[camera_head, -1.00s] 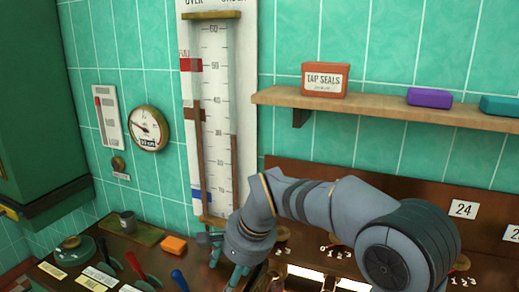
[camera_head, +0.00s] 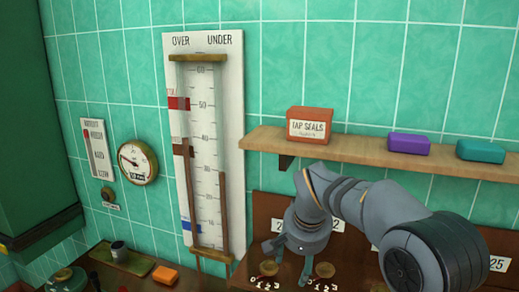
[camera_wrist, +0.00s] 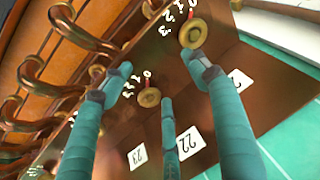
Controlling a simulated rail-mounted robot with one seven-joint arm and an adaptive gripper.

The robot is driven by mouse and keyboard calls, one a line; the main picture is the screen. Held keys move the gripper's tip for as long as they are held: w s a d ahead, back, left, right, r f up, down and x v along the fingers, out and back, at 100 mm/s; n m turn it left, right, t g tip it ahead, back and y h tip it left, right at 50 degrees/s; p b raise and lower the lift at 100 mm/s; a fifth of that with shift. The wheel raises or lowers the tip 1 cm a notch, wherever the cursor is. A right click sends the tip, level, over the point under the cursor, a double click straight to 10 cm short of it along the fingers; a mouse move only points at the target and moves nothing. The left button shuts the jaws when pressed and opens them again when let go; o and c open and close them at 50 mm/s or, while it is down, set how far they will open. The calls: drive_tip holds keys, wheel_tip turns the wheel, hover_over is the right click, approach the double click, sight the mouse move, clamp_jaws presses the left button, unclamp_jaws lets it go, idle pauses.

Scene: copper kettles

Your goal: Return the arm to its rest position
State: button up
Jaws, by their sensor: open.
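My gripper (camera_head: 290,258) hangs at the end of my grey arm, low in the head view, in front of the brown numbered panel (camera_head: 262,212) and right of the tall gauge board. In the wrist view my gripper (camera_wrist: 160,85) has its teal fingers spread, with nothing held between them. A brass dial with a red pointer (camera_wrist: 149,97) shows between the fingers, and a second brass dial (camera_wrist: 193,33) is near the right finger. I cannot tell whether any fingertip touches the panel.
Curved copper pipes (camera_wrist: 85,35) run along the wrist view's left side. A wooden shelf (camera_head: 380,150) above my arm bears a tap seals box (camera_head: 310,125), a purple block (camera_head: 409,144) and a teal block (camera_head: 481,151). The gauge board (camera_head: 232,100) stands left. An orange block (camera_head: 165,275) lies lower left.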

drive_tip(key=h+p, duration=0.1)
drive_tip(key=p, duration=0.2)
approach(325, 268)
drive_tip(key=shift+h, duration=0.4)
drive_tip(key=x, duration=0.3)
drive_tip(key=b+x, duration=0.1)
drive_tip(key=x, duration=0.5)
drive_tip(key=shift+a+f, duration=0.25)
drive_tip(key=shift+a, duration=0.05)
drive_tip(key=shift+m+b, duration=0.7)
drive_tip(key=shift+b, duration=0.35)
drive_tip(key=m, duration=0.1)
drive_tip(key=m+h+b, duration=0.1)
drive_tip(key=m+g+b, duration=0.1)
drive_tip(key=shift+w+a+r+m+h, duration=0.1)
drive_tip(key=shift+a+r+m+h, duration=0.2)
drive_tip(key=shift+a+m, duration=0.1)
drive_tip(key=m, duration=0.2)
drive_tip(key=m+g, duration=0.1)
drive_tip(key=shift+w+d+r+h, duration=0.1)
drive_tip(key=shift+d+r+h, duration=0.05)
drive_tip(key=shift+r+h, duration=0.15)
drive_tip(key=m+g, duration=0.1)
drive_tip(key=m, duration=0.2)
drive_tip(key=shift+h+p, duration=0.3)
drive_tip(key=shift+p, duration=0.05)
